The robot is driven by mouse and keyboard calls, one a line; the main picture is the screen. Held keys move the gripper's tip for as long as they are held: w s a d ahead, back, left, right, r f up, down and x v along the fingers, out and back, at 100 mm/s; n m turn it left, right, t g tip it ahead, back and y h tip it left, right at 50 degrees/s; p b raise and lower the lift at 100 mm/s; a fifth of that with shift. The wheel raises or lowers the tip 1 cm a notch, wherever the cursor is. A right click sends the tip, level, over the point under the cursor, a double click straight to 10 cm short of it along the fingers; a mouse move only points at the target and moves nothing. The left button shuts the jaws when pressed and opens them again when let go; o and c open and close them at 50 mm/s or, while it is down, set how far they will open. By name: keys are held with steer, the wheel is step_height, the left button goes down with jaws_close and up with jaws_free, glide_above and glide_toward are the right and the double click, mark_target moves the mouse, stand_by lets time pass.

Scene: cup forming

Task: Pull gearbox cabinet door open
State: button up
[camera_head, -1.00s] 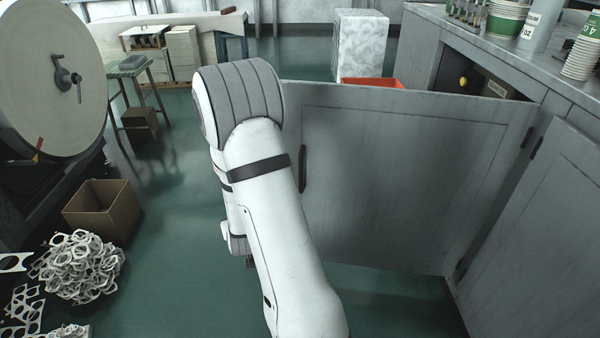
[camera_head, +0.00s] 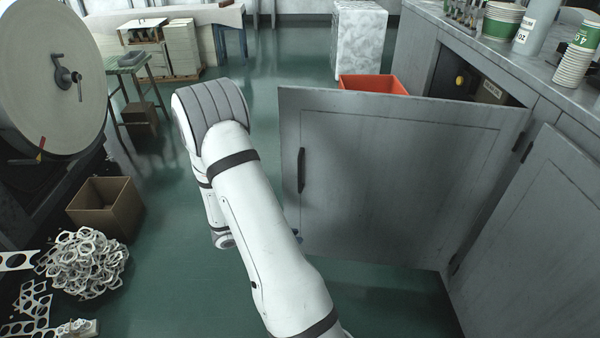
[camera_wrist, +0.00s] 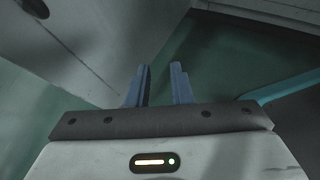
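The grey gearbox cabinet door (camera_head: 390,175) stands swung out wide from the cabinet on its right-hand hinges in the head view. Its dark handle (camera_head: 301,170) is near the free left edge. In the wrist view the door (camera_wrist: 95,40) fills the upper left, with part of a dark handle (camera_wrist: 36,8) in the corner. My gripper (camera_wrist: 160,72) shows two blue-grey fingers apart with nothing between them, away from the handle. In the head view my arm is left of the door and the gripper is mostly hidden behind it.
An orange bin (camera_head: 373,85) stands behind the door. A grey counter (camera_head: 480,50) with stacked cups is at right, over the open compartment. A cardboard box (camera_head: 106,207) and a pile of metal scraps (camera_head: 84,263) lie at left. Green floor (camera_head: 180,290) is clear between.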

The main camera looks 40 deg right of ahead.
mark_target(300, 189)
steer(key=w+d+r+n+t+h+p, duration=0.1)
steer(key=w+d+r+n+t+h, duration=0.2)
steer(key=w+r+n+t+h, duration=0.45)
steer(key=d+r+m, duration=0.1)
steer(key=d, duration=0.1)
steer(key=w+d+r+m+g+b, duration=0.1)
steer(key=d, duration=0.2)
steer(key=w+d+r+m+g+y, duration=0.1)
steer(key=d, duration=0.1)
steer(key=shift+d, duration=0.2)
steer(key=shift+c, duration=0.6)
jaws_close()
